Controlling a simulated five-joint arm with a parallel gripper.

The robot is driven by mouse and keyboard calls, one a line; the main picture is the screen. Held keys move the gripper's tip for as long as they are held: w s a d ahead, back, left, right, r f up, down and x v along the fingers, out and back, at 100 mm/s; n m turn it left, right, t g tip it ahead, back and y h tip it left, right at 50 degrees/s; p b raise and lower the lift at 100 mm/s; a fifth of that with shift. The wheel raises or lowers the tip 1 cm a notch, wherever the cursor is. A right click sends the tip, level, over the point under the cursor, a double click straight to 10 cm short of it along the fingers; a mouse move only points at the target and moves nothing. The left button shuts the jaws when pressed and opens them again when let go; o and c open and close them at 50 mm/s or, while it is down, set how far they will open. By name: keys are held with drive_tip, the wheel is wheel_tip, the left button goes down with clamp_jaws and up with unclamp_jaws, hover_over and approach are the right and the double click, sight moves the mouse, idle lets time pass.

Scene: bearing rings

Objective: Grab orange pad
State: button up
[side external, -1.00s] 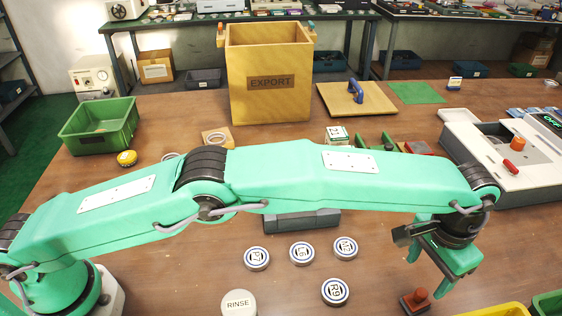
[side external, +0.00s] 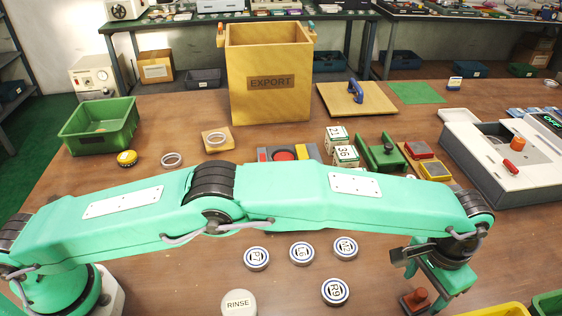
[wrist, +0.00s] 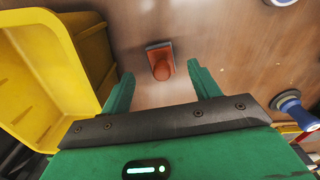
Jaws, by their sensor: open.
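In the wrist view the orange pad (wrist: 160,62) lies just beyond the gap between my fingertips, roughly centred. My gripper (wrist: 160,80) is open and empty, pointing down toward it. In the side view my gripper (side external: 437,286) is close beside and above the pad. I cannot tell the exact height left between them.
A yellow bin (wrist: 48,75) is close on the left in the wrist view. A blue-handled tool (wrist: 288,103) is at the right. Several round labelled pieces and a RINSE lid (side external: 238,303) lie left of my gripper. A white machine (side external: 500,165) stands behind right.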

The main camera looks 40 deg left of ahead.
sight(420, 293)
drive_tip(key=shift+f, duration=2.45)
drive_tip(key=c, duration=1.1)
